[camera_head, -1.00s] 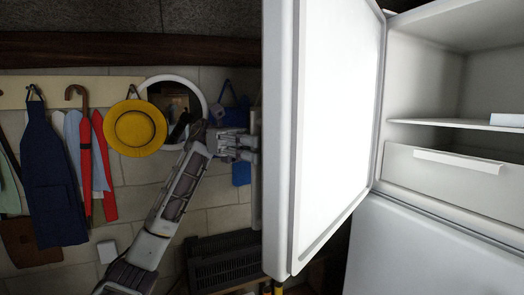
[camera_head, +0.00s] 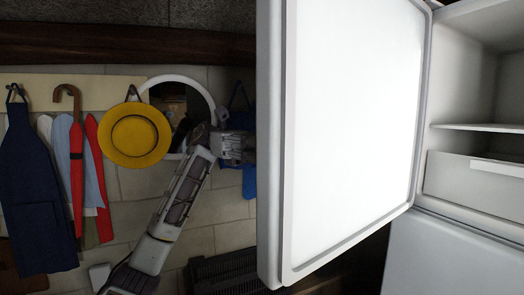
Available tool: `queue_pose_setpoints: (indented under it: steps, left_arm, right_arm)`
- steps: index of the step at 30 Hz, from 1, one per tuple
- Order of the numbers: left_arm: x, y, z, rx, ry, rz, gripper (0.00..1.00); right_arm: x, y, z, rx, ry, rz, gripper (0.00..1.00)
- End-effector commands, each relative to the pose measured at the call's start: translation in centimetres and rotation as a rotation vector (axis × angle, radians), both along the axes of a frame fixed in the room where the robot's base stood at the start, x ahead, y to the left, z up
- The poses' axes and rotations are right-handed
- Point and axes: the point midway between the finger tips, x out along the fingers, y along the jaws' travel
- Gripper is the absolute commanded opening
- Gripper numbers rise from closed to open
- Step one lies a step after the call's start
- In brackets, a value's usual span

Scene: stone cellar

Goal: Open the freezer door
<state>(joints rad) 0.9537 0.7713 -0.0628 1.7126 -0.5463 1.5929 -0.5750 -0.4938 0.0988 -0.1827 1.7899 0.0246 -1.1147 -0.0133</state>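The white freezer door (camera_head: 350,130) stands wide open in the head view, its bright inner face toward me. The freezer compartment (camera_head: 470,95) shows at the right, with a shelf (camera_head: 480,127) and a white drawer (camera_head: 465,178) inside. My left gripper (camera_head: 246,148) is at the door's left edge, on its outer side. Its fingertips are partly hidden behind the door edge, and the handle is not visible, so I cannot tell whether it grips anything. My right gripper is not in view.
A yellow hat (camera_head: 135,135), a navy apron (camera_head: 35,195), a red umbrella (camera_head: 77,180) and a round mirror (camera_head: 172,100) hang on the wall at left. A dark slatted box (camera_head: 228,272) stands below. A closed lower door (camera_head: 450,255) is under the freezer compartment.

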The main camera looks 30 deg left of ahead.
Motion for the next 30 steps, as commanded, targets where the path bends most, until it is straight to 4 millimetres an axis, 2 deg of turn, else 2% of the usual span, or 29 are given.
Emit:
queue_pose_setpoints:
  steps: [18, 19, 23, 30]
  left_arm:
    - [0.02, -0.06, -0.11, 0.004, 0.001, 0.0, 0.0]
    - [0.02, -0.06, -0.11, 0.004, 0.001, 0.0, 0.22]
    - [0.03, -0.06, -0.09, 0.003, 0.0, 0.0, 0.38]
    - [0.05, -0.06, -0.07, 0.002, 0.0, 0.001, 0.41]
  right_arm:
    - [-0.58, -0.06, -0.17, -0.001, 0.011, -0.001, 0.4]
    - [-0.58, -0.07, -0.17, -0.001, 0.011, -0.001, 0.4]
    - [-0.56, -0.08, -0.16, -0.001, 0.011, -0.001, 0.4]
    - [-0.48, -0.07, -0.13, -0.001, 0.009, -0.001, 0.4]
